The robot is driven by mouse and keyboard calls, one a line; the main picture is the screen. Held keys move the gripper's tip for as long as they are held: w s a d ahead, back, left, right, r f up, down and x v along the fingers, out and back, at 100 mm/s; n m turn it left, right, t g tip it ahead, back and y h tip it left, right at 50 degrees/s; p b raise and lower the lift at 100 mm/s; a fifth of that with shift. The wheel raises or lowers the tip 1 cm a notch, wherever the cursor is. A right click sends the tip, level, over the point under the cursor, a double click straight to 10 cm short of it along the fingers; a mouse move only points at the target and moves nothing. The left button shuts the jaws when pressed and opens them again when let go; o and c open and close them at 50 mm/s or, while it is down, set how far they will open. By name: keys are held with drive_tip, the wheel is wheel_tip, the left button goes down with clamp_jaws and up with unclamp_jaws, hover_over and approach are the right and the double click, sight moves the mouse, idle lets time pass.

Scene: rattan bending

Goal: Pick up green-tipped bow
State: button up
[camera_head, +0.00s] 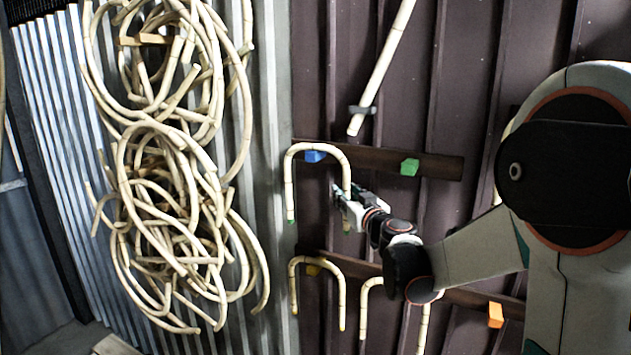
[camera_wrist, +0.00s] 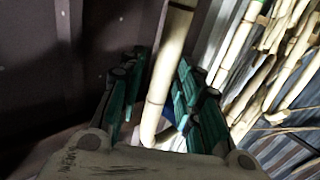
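The green-tipped bow (camera_head: 289,180) is a pale, segmented rattan arch. It hangs over a blue peg (camera_head: 316,157) on the dark wall, with its legs pointing down and its green tip (camera_head: 291,221) at the lower end of the left leg. My gripper (camera_head: 345,199) is at the bow's right leg, near that leg's lower part. In the wrist view, the rattan (camera_wrist: 165,75) runs between my two green-sided fingers (camera_wrist: 160,98). The fingers stand apart, with a narrow gap visible on the left side. Contact on the right side is hard to judge.
A tangle of rattan rings (camera_head: 165,150) hangs at the left. A green peg (camera_head: 409,167) is bare to the right. Below, another bow (camera_head: 293,285) hangs on a yellow peg, with more rattan beside it. An orange peg (camera_head: 495,315) is at lower right. A straight pole (camera_head: 385,65) hangs above.

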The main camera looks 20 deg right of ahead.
drive_tip(key=shift+w+f, duration=0.15)
drive_tip(key=shift+w, duration=0.15)
clamp_jaws()
drive_tip(key=shift+s, duration=0.1)
